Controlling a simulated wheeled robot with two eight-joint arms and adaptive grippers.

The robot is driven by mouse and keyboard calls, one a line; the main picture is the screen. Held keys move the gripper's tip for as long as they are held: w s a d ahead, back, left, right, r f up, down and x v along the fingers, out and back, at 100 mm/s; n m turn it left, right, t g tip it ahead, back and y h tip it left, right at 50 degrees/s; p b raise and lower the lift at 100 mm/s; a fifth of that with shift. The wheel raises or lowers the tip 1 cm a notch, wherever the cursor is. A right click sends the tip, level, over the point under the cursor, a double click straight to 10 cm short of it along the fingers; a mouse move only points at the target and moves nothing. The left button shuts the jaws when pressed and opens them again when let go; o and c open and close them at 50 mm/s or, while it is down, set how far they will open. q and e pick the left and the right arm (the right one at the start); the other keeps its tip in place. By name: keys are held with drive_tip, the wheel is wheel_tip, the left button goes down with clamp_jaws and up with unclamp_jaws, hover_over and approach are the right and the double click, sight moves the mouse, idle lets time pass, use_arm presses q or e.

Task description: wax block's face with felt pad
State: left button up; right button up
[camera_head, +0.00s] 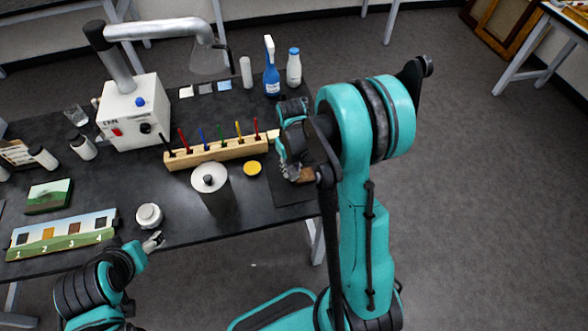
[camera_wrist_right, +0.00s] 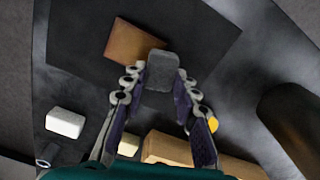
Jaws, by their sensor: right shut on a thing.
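The block (camera_wrist_right: 135,42), brown-orange on top, lies on a dark mat (camera_wrist_right: 80,68) in the right wrist view. In the head view part of the block (camera_head: 304,174) shows beside my right gripper (camera_head: 290,172), and the arm hides the rest. My right gripper (camera_wrist_right: 162,85) is shut on a grey felt pad (camera_wrist_right: 162,72), whose far end is close to the block's edge in the picture; I cannot tell whether they touch. A round yellow tin (camera_head: 252,168) sits left of the mat. My left gripper (camera_head: 153,242) is at the table's front edge, its opening unclear.
A wooden rack (camera_head: 217,152) with several coloured tools stands behind the tin. A spray bottle (camera_head: 271,70) and white bottle (camera_head: 294,68) stand at the back. A white block (camera_wrist_right: 65,122) lies beside the mat.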

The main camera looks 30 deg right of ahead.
sight(293, 170)
drive_tip(key=r, duration=0.1)
drive_tip(key=r+p, duration=0.1)
drive_tip(key=r, duration=0.1)
drive_tip(key=shift+s+d+r+p, duration=0.1)
drive_tip(key=shift+d+p, duration=0.15)
drive_tip(key=shift+p, duration=0.05)
drive_tip(key=shift+a+r+p, duration=0.15)
drive_tip(key=shift+r+p, duration=0.35)
drive_tip(key=shift+r, duration=0.25)
drive_tip(key=shift+r+p, duration=0.75)
drive_tip(key=shift+r, duration=0.5)
